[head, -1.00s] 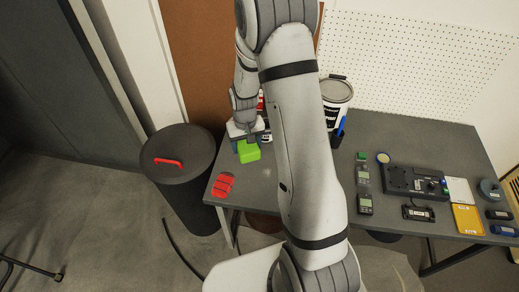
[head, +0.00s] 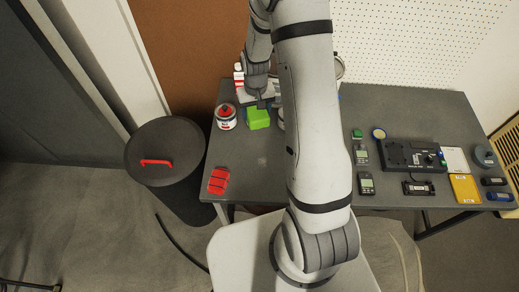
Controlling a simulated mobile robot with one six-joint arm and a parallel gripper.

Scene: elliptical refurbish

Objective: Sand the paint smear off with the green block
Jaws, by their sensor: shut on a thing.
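The bright green block (head: 258,119) is near the back left of the grey table (head: 240,170). My gripper (head: 259,104) is shut on it from above, and my own arm partly hides the fingers. I cannot tell whether the block touches the table. A faint pale mark (head: 262,161) shows on the bare tabletop in front of the block; I cannot tell whether it is the paint smear. A red ribbed piece (head: 218,181) lies at the table's front left corner.
A red and white can (head: 226,117) stands just left of the block, with a white and red bottle (head: 239,75) behind. A dark bin (head: 172,152) with a red handle is left of the table. Meters and a black device (head: 412,155) fill the right side.

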